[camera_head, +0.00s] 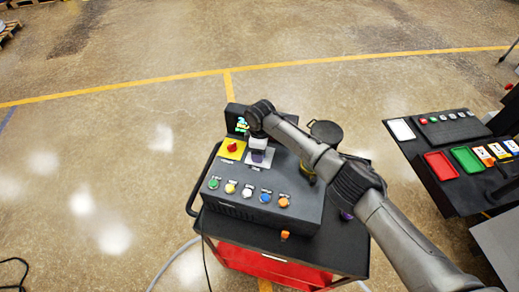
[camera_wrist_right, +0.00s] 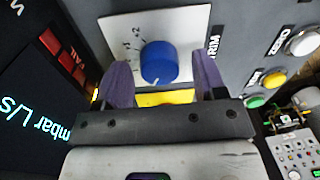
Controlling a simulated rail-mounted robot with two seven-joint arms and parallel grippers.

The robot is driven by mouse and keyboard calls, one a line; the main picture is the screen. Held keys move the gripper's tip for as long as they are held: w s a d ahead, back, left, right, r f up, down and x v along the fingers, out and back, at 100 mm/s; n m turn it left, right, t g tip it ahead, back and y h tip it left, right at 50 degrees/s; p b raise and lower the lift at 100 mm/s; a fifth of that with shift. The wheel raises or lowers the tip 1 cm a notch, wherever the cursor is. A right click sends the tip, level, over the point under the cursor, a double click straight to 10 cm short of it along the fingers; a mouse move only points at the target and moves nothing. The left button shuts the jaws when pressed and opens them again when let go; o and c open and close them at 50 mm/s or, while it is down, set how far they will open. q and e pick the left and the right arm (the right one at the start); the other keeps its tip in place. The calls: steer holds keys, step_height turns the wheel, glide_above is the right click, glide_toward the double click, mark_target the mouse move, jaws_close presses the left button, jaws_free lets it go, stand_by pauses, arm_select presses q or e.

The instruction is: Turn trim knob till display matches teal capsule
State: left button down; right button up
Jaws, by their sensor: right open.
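The blue trim knob (camera_wrist_right: 159,60) sits on a white scale plate (camera_wrist_right: 178,22) in the right wrist view, with a white mark on its near edge. My right gripper (camera_head: 258,156) is open, its purple fingers on either side of the knob with visible gaps. In the head view, the gripper hides the knob above the pale plate (camera_head: 270,158). The display (camera_head: 242,125) shows small teal marks there. The right wrist view shows part of a dark screen (camera_wrist_right: 32,112) with cyan "mbar L/S" lettering. I cannot make out a teal capsule. My left gripper is not in view.
The control box (camera_head: 262,205) has several coloured buttons along its front and a red knob on a yellow plate (camera_head: 232,149). A dark table (camera_head: 440,145) with coloured trays stands at right.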

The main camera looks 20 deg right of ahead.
steer(key=shift+r, duration=0.4)
step_height(320, 180, up, 13)
steer(key=b, duration=0.2)
steer(key=shift+w+d+b, duration=0.2)
steer(key=shift+w+b, duration=0.1)
steer(key=shift+w, duration=0.05)
